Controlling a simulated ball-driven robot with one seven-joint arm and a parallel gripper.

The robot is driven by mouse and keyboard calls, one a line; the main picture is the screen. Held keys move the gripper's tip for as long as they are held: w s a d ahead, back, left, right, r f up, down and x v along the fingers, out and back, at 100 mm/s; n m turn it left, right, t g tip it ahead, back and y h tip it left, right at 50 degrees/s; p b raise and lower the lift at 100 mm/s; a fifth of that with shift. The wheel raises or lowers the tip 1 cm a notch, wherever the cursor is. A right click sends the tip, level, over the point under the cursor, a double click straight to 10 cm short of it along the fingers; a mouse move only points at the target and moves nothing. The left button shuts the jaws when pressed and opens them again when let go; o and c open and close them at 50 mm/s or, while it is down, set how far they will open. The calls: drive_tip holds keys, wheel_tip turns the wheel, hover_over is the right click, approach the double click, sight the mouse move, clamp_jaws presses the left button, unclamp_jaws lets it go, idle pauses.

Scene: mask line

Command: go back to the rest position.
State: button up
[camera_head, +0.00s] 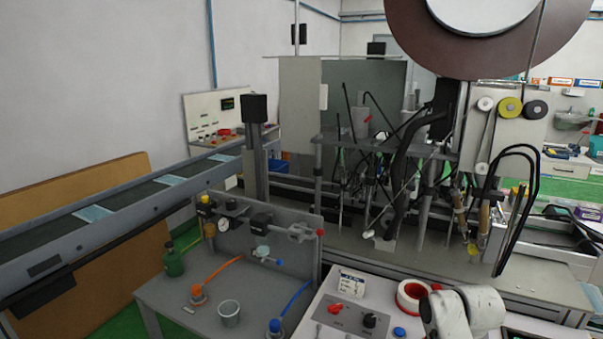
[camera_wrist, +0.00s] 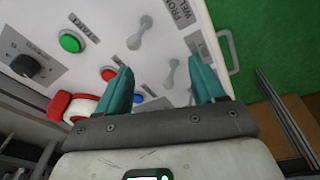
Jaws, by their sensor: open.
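My gripper (camera_wrist: 163,92) shows in the wrist view with two teal fingers spread apart and nothing between them. It is above a white control panel (camera_wrist: 150,12), clear of its surface as far as I can tell. The panel carries a green button (camera_wrist: 70,43), a red button (camera_wrist: 109,75), a black knob (camera_wrist: 28,66) and grey toggle levers. In the head view, a white rounded part of my arm (camera_head: 468,312) shows at the lower right, beside the panel (camera_head: 325,316). The gripper fingers are not visible in the head view.
A roll of red and white tape (camera_head: 411,295) lies on the panel's edge. Machinery with thin rods and cables fills the middle and right.

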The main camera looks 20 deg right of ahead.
drive_tip(key=s+a+f+m+t, duration=0.1)
drive_tip(key=s+a+f, duration=0.15)
drive_tip(key=a, duration=1.05)
drive_tip(key=s+a+r+m+t, duration=0.2)
drive_tip(key=s+a+r+m, duration=0.1)
drive_tip(key=s+a, duration=0.55)
drive_tip(key=s+d+f+g, duration=0.2)
drive_tip(key=s+f+g, duration=0.2)
drive_tip(key=s, duration=0.7)
drive_tip(key=shift+s+d+f, duration=0.2)
drive_tip(key=shift+f, duration=0.7)
